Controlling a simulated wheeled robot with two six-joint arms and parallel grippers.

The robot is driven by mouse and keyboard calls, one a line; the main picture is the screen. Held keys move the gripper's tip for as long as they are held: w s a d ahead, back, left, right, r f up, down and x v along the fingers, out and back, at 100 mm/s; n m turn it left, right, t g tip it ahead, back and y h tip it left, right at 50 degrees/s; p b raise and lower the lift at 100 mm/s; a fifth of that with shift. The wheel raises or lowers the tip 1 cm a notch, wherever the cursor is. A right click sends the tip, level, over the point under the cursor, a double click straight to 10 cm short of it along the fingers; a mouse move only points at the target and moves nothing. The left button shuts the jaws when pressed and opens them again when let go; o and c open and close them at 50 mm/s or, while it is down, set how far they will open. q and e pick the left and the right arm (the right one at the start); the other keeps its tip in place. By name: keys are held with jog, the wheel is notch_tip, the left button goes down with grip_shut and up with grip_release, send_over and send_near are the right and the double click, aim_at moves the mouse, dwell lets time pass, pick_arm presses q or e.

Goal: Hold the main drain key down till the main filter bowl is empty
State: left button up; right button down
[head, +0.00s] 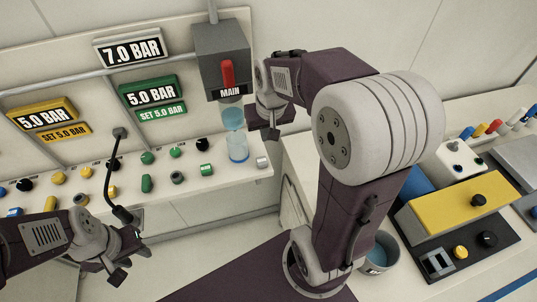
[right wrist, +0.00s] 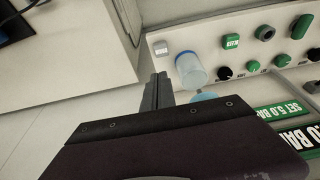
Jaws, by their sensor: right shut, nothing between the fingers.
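The main filter bowl (head: 233,118) is a clear cylinder with blue water under the grey box marked MAIN. It is partly hidden in the right wrist view (right wrist: 205,97). Below it a clear cup (head: 238,150) stands on the ledge with some blue liquid; it also shows in the right wrist view (right wrist: 191,70). A small light grey key (head: 263,162), which looks like the main drain key, sits right of the cup. My right gripper (head: 272,132) is shut and empty, above the key and apart from it. My left gripper (head: 122,268) hangs low at the left; its jaws are unclear.
Green, black and yellow knobs (head: 147,158) line the sloped panel left of the cup. A red lever (head: 227,74) is on the MAIN box. Gauges above read 7.0 and 5.0 BAR. A bench with a yellow-topped device (head: 450,208) and a bucket (head: 382,252) stand at right.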

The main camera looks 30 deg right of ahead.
pick_arm(q)
jog(key=shift+w+a+f+b, duration=0.15)
jog(key=shift+a+f+b, duration=0.05)
jog(key=shift+f+b, duration=0.2)
pick_arm(e)
send_near(262, 159)
jog(key=x, duration=0.6)
jog(key=shift+f, duration=0.25)
